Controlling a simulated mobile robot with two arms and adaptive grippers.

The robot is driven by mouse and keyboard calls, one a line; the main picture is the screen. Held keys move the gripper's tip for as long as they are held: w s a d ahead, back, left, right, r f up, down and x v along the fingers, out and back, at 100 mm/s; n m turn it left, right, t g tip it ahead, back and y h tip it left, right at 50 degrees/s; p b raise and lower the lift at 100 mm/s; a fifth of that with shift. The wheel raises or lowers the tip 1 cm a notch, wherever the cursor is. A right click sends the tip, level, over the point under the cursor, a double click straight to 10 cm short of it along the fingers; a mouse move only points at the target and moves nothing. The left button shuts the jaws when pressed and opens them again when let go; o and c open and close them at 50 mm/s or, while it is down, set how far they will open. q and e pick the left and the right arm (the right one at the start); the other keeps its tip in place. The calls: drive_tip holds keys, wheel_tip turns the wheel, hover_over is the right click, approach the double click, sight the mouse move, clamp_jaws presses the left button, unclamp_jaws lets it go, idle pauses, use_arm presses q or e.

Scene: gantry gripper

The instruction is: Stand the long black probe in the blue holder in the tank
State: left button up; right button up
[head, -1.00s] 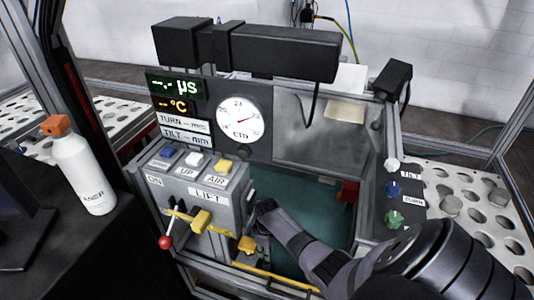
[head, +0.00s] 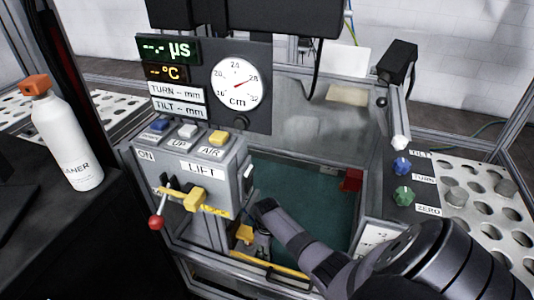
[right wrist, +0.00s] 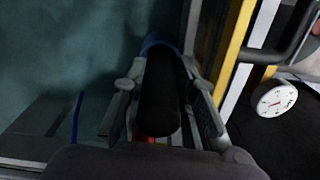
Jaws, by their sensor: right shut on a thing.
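The tank (head: 335,195) has a teal interior and lies behind and right of the LIFT panel. My right gripper (head: 262,240) hangs down by the tank's near left corner, partly hidden by the panel and my own arm. In the right wrist view its fingers are shut around the long black probe (right wrist: 160,100), whose dark rounded end faces the camera. A blue rim, seemingly the blue holder (right wrist: 158,43), shows at the probe's far end. Whether the probe is inside it or only in front of it I cannot tell. My left gripper is not in view.
The grey LIFT panel (head: 205,170) with its red-knobbed lever (head: 156,222) stands close left of my right gripper. A yellow bar (head: 270,265) runs along the tank's near side. A red block (head: 351,180) sits at the tank's right wall. A white bottle (head: 68,140) stands far left.

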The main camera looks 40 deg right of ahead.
drive_tip(key=shift+f, duration=0.25)
drive_tip(key=shift+f+b, duration=0.35)
drive_tip(key=shift+f, duration=0.05)
drive_tip(key=o, duration=1.1)
drive_tip(key=shift+r, duration=0.1)
drive_tip(key=shift+r+p, duration=0.35)
drive_tip(key=shift+r, duration=0.1)
wheel_tip(320, 180, up, 12)
drive_tip(key=p, duration=1.2)
drive_tip(key=shift+r+p, duration=0.15)
drive_tip(key=shift+p, duration=0.15)
